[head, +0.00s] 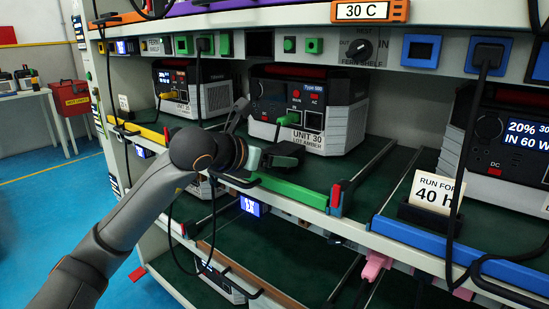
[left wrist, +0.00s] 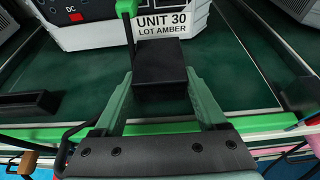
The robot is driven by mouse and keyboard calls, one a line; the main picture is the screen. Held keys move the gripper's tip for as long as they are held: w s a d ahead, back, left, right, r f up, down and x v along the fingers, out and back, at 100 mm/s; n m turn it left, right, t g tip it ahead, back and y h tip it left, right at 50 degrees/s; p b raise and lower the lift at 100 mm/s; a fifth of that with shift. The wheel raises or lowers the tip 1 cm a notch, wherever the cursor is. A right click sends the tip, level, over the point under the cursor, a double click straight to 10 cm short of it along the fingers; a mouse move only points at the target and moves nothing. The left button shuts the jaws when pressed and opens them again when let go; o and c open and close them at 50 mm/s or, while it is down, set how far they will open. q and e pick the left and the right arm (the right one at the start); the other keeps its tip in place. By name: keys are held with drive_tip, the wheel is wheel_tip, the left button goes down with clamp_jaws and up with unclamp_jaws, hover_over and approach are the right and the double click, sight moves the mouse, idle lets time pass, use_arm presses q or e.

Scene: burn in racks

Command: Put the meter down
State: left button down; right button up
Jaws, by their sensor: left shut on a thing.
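My left gripper (head: 262,157) reaches in from the left over the shelf's green front edge. It is shut on a dark, box-shaped thing that appears to be the meter (head: 286,150). In the left wrist view the black meter (left wrist: 161,72) sits between the two green fingers of the gripper (left wrist: 162,88). It is in front of the power station labelled UNIT 30 (head: 308,118), close to its lower front. Its face is not visible, and I cannot tell whether its underside touches the shelf. My right gripper is not in view.
A green plug and cable (head: 289,118) run from UNIT 30's front. A green-topped shelf (head: 352,166) has free room right of UNIT 30. A RUN FOR 40 H card (head: 435,190) stands at the right. Another station (head: 205,92) stands left. Black cables hang nearby.

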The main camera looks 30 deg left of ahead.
use_arm(q)
unclamp_jaws()
drive_tip(key=shift+r, duration=0.1)
drive_tip(key=d+v, duration=0.1)
drive_tip(key=v, duration=1.1)
drive_tip(key=s+d+f+m+g+h, duration=0.3)
drive_tip(key=d+f+g+h, duration=0.3)
drive_tip(key=d+f, duration=0.55)
drive_tip(key=s+d+r+n+g+h, duration=0.2)
drive_tip(key=s+d+g+h, duration=0.3)
drive_tip(key=s+d+h, duration=0.9)
drive_tip(key=w+a+n+t+y, duration=0.2)
drive_tip(key=n+t+y, duration=0.1)
drive_tip(key=n+t, duration=0.7)
drive_tip(key=w+a+r+n+t+y, duration=0.1)
drive_tip(key=w+a+n+t+y, duration=0.1)
drive_tip(key=n+t, duration=0.7)
drive_tip(key=n+y, duration=0.1)
drive_tip(key=n, duration=0.5)
drive_tip(key=shift+r+n+t+b, duration=0.15)
drive_tip(key=shift+n+t+b, duration=0.15)
drive_tip(key=shift+n+t, duration=0.1)
